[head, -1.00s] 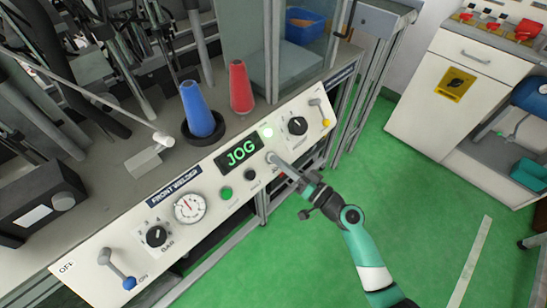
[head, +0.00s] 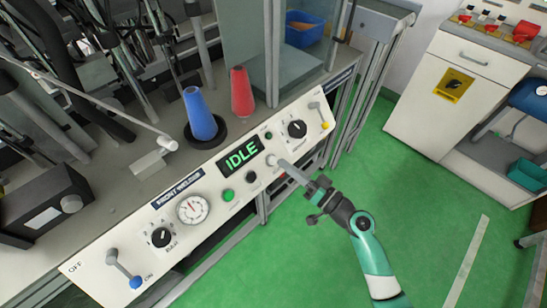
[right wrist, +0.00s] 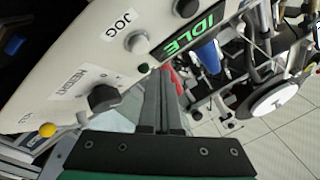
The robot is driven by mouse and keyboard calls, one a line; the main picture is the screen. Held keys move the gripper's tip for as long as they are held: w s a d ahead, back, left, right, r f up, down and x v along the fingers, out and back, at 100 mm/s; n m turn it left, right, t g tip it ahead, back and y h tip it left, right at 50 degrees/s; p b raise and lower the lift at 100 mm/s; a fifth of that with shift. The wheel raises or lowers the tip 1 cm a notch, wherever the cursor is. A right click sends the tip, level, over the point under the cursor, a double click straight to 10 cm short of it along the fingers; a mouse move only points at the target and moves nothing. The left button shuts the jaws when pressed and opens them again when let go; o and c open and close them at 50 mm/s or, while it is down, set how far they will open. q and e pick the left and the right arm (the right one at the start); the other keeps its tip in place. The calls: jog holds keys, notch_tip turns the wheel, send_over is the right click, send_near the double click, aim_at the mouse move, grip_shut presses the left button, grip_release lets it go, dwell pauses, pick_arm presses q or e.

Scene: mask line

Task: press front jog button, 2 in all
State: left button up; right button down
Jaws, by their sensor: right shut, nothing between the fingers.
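The front jog button (head: 271,160) is a small pale round button on the white front panel, right of the display. In the right wrist view the button (right wrist: 137,42) sits beside the JOG label. The display (head: 241,154) reads IDLE in green. My right gripper (head: 283,165) is shut and empty, its fingertips close to the button. In the right wrist view the fingertips (right wrist: 158,72) appear a little apart from the button. My left gripper is not in view.
A black button (head: 251,177) and a green button (head: 227,195) sit below the display. A rotary knob (head: 297,129) and a yellow-tipped lever (head: 318,113) are to the right. Blue (head: 199,114) and red (head: 241,93) cones stand behind the panel.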

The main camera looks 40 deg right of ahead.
jog(key=shift+s+r+p, duration=0.55)
jog(key=shift+s+r, duration=0.35)
jog(key=shift+s, duration=0.2)
